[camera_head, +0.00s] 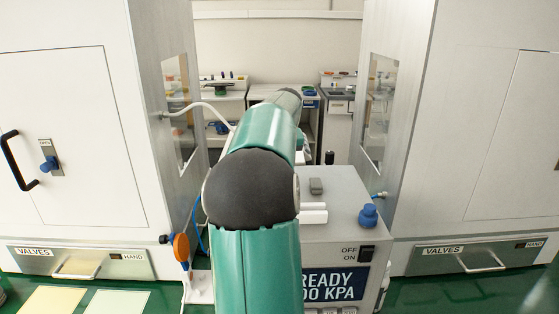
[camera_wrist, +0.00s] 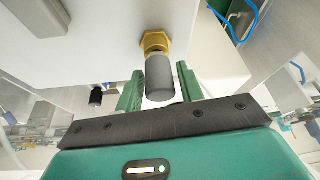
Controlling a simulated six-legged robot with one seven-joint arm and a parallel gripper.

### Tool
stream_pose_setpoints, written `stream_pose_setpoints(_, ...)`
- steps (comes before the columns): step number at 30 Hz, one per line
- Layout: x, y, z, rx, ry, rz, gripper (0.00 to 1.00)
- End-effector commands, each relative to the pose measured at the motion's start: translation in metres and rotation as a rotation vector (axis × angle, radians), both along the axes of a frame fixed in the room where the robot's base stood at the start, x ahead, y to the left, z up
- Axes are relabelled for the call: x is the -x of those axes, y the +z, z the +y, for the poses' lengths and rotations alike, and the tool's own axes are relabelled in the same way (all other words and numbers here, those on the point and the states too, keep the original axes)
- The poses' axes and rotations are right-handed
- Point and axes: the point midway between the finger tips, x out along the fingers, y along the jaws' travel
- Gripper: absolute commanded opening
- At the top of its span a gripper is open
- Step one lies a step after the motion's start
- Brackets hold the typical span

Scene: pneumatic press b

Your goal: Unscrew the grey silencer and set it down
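The grey silencer (camera_wrist: 160,80) is a short cylinder on a brass hex fitting (camera_wrist: 154,42) in a pale machine face, in the wrist view. It is still seated at the fitting. My gripper (camera_wrist: 161,72) has its two green fingers on either side of the silencer, apart, with narrow gaps that look open. Contact with the silencer cannot be seen clearly. In the head view my green arm reaches forward over the grey press box (camera_head: 340,195) and hides the silencer and my gripper.
A black cylindrical part (camera_wrist: 96,96) sits left of the silencer. On the press box are a blue knob (camera_head: 368,216) and an OFF/ON switch (camera_head: 366,254). Tall white cabinets (camera_head: 70,110) flank both sides. A yellow mat (camera_head: 50,300) and a pale green mat (camera_head: 118,302) lie at lower left.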

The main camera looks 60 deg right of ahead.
Motion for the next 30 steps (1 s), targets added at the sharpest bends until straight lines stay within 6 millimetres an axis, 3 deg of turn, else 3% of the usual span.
stream_pose_setpoints(7, -0.0007, -0.0002, 0.0002, 0.001, -0.133, 0.001, 0.38)
stream_pose_setpoints(30, 0.0009, -0.0003, -0.0006, 0.000, -0.301, 0.001, 0.38)
